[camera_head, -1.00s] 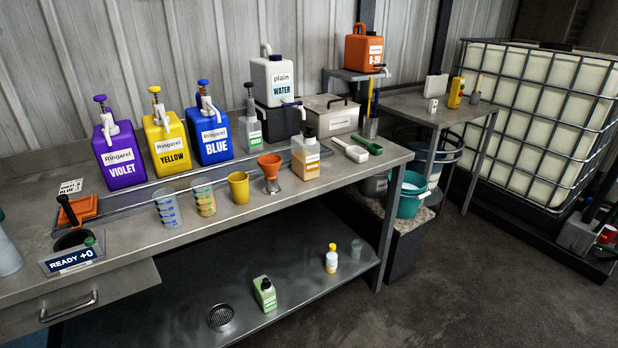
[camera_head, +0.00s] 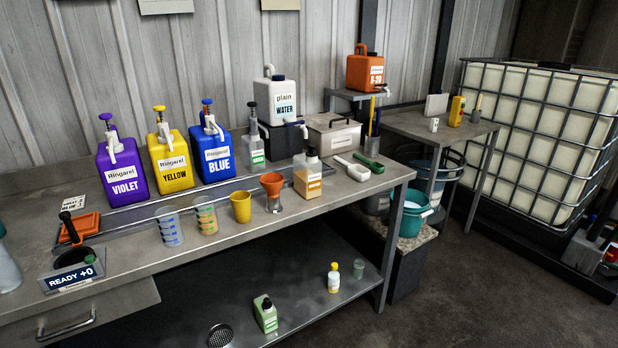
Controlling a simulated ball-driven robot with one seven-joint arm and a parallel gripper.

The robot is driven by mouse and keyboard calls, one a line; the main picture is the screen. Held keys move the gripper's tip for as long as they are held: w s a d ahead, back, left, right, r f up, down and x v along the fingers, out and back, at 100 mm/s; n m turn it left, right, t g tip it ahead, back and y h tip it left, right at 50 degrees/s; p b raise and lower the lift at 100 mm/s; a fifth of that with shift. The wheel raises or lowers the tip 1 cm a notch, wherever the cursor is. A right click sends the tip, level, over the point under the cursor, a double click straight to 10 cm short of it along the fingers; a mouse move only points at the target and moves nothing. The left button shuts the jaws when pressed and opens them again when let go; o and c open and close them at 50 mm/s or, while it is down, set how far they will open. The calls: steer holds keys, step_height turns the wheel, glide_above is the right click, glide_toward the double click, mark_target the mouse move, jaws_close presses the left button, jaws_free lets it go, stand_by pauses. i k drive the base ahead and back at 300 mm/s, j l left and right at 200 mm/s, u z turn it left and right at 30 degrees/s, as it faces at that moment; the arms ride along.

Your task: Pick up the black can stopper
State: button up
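I cannot pick out the black can stopper with certainty. A small pale can (camera_head: 436,105) stands on the side table at the right; its top is too small to tell whether a stopper sits in it. The white plain water jug (camera_head: 284,97) on the long bench has a dark cap (camera_head: 278,77) on top. My gripper is not in view.
The long steel bench (camera_head: 215,248) holds violet (camera_head: 123,175), yellow (camera_head: 170,165) and blue (camera_head: 214,155) pump jugs, with cups and a funnel in front. The side table (camera_head: 408,122) also carries a yellow bottle (camera_head: 456,111). Grey floor (camera_head: 470,290) lies open at the front right.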

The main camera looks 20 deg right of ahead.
mark_target(310, 153)
steer(key=i+j+z, duration=0.45)
steer(key=i+j, duration=0.5)
steer(key=i, duration=0.1)
